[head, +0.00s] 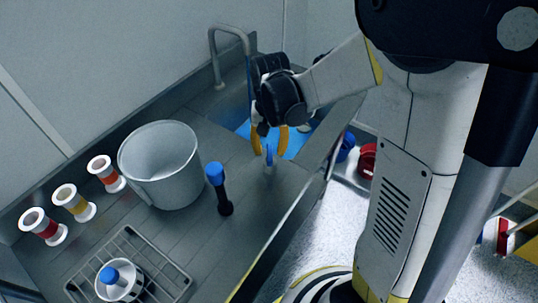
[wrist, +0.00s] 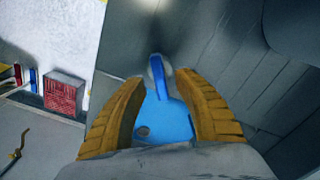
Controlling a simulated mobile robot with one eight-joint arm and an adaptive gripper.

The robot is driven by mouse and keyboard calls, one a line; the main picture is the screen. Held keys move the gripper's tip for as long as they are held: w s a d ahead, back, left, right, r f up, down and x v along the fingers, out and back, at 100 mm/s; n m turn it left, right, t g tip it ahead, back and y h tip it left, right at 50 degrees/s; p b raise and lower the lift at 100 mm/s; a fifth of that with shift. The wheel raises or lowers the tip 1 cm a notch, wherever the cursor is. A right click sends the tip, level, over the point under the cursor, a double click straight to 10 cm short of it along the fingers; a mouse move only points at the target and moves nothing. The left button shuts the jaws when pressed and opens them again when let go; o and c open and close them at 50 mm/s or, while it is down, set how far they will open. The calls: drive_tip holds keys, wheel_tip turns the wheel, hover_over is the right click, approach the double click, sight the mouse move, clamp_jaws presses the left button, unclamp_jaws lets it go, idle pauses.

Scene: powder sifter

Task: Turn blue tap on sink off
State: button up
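The blue tap (head: 269,155) is a small blue lever on a grey base, set on the counter at the front edge of the sink. The sink basin (head: 296,143) is lit blue, and a grey curved spout (head: 213,50) rises behind it. My gripper (head: 270,147) points down over the tap with its two yellow fingers apart and empty. In the wrist view the tap lever (wrist: 158,78) shows between and just beyond the fingertips (wrist: 161,84). Contact with the lever cannot be told.
A grey bucket (head: 161,167), a blue-topped black tool (head: 219,190) and several spools (head: 74,202) stand on the counter (head: 185,232). Red and blue items (head: 367,160) lie beyond the counter's right edge.

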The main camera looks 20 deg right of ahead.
drive_tip(key=shift+f, duration=1.1)
clamp_jaws()
drive_tip(key=shift+n, duration=0.3)
drive_tip(key=n, duration=0.4)
drive_tip(key=shift+n+b, duration=0.3)
drive_tip(key=shift+b, duration=0.1)
drive_tip(key=n, duration=0.5)
drive_tip(key=shift+n, duration=0.4)
